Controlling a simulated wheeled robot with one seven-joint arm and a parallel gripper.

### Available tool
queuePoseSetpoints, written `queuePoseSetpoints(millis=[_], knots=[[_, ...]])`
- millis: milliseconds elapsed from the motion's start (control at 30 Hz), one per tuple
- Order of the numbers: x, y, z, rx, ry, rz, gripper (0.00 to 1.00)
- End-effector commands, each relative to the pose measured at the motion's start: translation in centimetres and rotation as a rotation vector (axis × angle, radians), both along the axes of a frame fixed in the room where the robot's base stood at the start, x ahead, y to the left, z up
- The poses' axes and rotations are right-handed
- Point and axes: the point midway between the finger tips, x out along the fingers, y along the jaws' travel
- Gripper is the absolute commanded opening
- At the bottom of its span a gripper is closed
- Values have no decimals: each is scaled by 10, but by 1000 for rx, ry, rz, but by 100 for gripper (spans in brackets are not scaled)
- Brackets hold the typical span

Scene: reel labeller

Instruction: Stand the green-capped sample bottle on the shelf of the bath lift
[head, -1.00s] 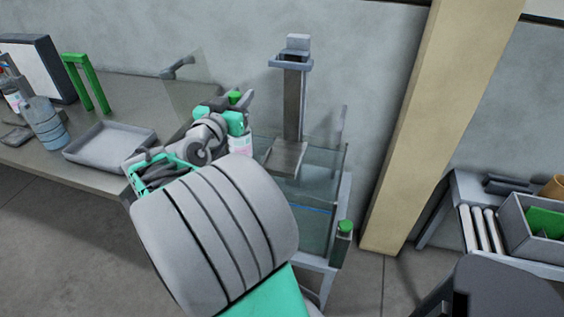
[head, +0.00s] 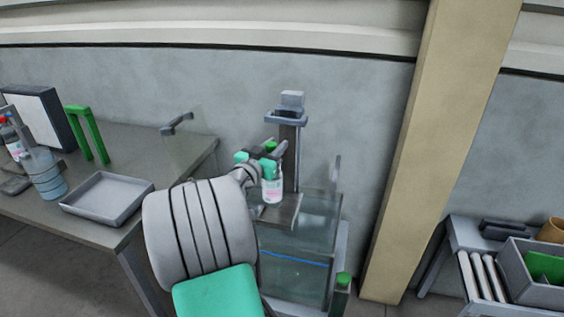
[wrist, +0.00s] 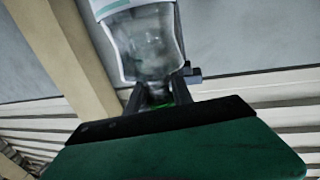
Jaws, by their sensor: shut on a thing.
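The sample bottle (head: 272,189), clear with a white and pink label, is upright in the head view, its green cap (head: 270,146) partly hidden by my gripper (head: 267,158). My gripper is shut on the bottle near its cap. The bottle is in front of the lift column, over the shelf (head: 286,213) of the bath lift. I cannot tell whether its base touches the shelf. In the wrist view the bottle (wrist: 148,48) extends from between the fingers (wrist: 156,93), with a little green showing there.
The glass bath (head: 300,275) with a blue line stands below the shelf. The lift column (head: 289,155) rises behind the bottle. A green-topped block (head: 343,281) is at the bath's right corner.

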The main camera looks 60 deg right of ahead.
Motion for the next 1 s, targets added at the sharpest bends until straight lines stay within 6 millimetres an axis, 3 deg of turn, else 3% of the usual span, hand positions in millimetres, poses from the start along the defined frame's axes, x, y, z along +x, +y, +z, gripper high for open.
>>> queuePoseSetpoints(millis=[233,600,1000], knots=[[-2,-31,-38,1,2,-1,0],[-2,-41,-78,1,2,1,0],[-3,-41,-84,-1,0,1,0]])
